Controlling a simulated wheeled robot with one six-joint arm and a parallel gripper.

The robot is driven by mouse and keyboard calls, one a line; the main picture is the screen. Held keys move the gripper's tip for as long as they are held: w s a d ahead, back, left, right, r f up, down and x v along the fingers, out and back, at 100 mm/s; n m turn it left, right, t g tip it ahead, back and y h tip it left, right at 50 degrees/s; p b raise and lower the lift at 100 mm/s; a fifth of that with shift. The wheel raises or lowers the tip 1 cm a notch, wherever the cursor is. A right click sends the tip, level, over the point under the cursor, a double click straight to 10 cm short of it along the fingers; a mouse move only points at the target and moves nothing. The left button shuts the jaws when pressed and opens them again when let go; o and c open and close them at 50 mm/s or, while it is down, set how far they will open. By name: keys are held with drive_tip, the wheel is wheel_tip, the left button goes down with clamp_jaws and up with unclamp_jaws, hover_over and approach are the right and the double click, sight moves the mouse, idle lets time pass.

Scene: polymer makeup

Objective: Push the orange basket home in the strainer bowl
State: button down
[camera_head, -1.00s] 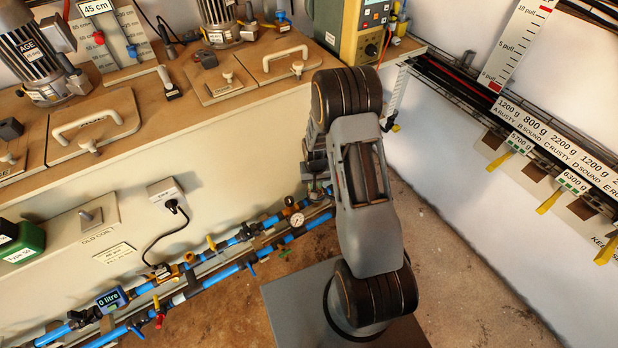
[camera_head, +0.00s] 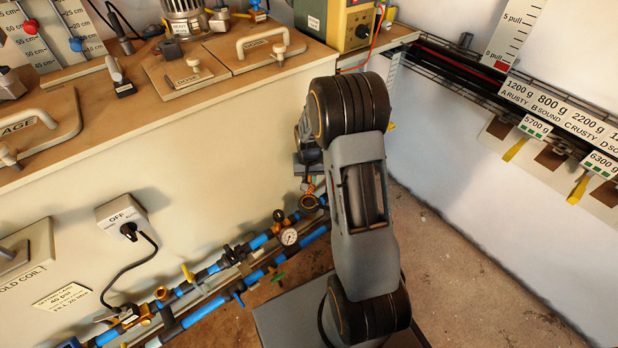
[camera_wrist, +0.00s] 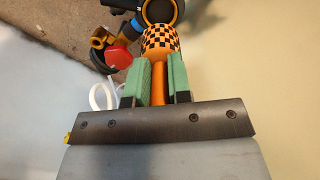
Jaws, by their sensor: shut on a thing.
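In the wrist view my gripper (camera_wrist: 160,84) has its two green fingers shut on the orange stem of the basket (camera_wrist: 160,40). The basket's body has an orange and black checkered pattern and sticks out beyond the fingertips. A dark round opening with an orange rim, which looks like the strainer bowl (camera_wrist: 161,10), lies just beyond the basket at the top edge. I cannot tell whether the basket touches it. In the head view a dark ring on the pipework, likely the same bowl (camera_head: 309,202), shows beside my arm. My arm mostly hides the gripper there.
A red part (camera_wrist: 118,57) and brass fittings sit left of the basket. Blue pipes with a pressure gauge (camera_head: 289,237) run along the foot of the cream cabinet (camera_head: 200,160). A switched plug box (camera_head: 122,214) is on its front. Bare floor lies to the right.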

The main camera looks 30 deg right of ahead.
drive_tip(key=shift+s, duration=0.1)
drive_tip(key=shift+f+b, duration=1.8)
drive_tip(key=shift+f, duration=1.1)
drive_tip(key=shift+f+b, duration=1.6)
drive_tip(key=shift+f, duration=1.2)
drive_tip(key=c, duration=1)
unclamp_jaws()
wheel_tip(320, 180, up, 14)
drive_tip(key=p, duration=0.6)
